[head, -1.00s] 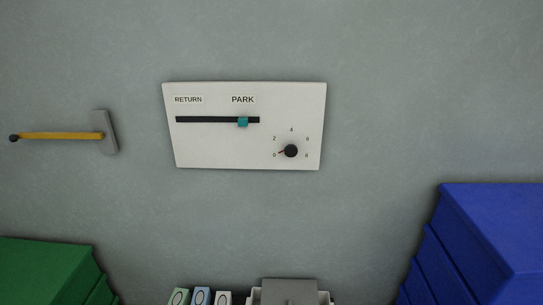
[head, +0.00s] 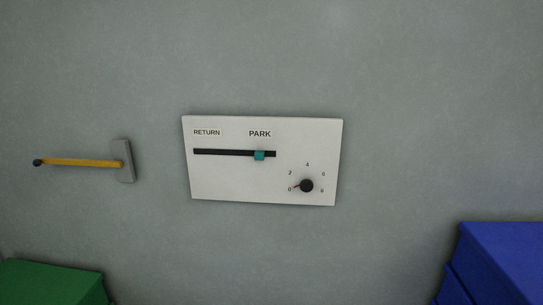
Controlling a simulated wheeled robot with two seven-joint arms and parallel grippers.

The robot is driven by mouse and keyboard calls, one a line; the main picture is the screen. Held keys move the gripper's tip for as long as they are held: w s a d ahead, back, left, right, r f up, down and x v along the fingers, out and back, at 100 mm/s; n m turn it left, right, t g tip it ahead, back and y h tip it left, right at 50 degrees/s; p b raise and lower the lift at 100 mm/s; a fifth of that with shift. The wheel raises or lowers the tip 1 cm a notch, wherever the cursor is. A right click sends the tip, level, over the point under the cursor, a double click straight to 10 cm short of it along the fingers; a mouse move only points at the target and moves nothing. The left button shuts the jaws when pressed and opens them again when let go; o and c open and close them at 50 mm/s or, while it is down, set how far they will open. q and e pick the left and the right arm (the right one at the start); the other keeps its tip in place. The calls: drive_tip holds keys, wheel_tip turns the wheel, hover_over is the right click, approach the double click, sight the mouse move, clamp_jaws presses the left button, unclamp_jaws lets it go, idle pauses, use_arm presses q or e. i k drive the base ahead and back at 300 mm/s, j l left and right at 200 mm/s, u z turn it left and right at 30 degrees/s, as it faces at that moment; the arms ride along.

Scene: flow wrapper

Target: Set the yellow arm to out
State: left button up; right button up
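The yellow arm (head: 80,163) is a thin bar with a dark ball at its left end. Its right end meets a grey mounting plate (head: 124,161) on the wall at the left of the head view. The bar lies nearly level in the picture, pointing left from the plate. No label reading "out" shows beside it. Neither of my grippers is in view.
A white panel (head: 212,184) on the grey wall has a teal slider (head: 260,155) under PARK and a black dial (head: 306,186) pointing near 0. Green boxes (head: 50,284) stand at lower left, blue boxes (head: 505,262) at lower right. The wall around the arm is clear.

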sight(37, 162)
drive_tip(key=u, duration=1.3)
drive_tip(key=i+j+z, duration=0.1)
drive_tip(key=z, duration=0.3)
drive_tip(key=i+j+z, duration=0.1)
drive_tip(key=z, duration=0.3)
drive_tip(key=i+j+z, duration=0.1)
drive_tip(key=j+z, duration=0.15)
drive_tip(key=z, duration=0.15)
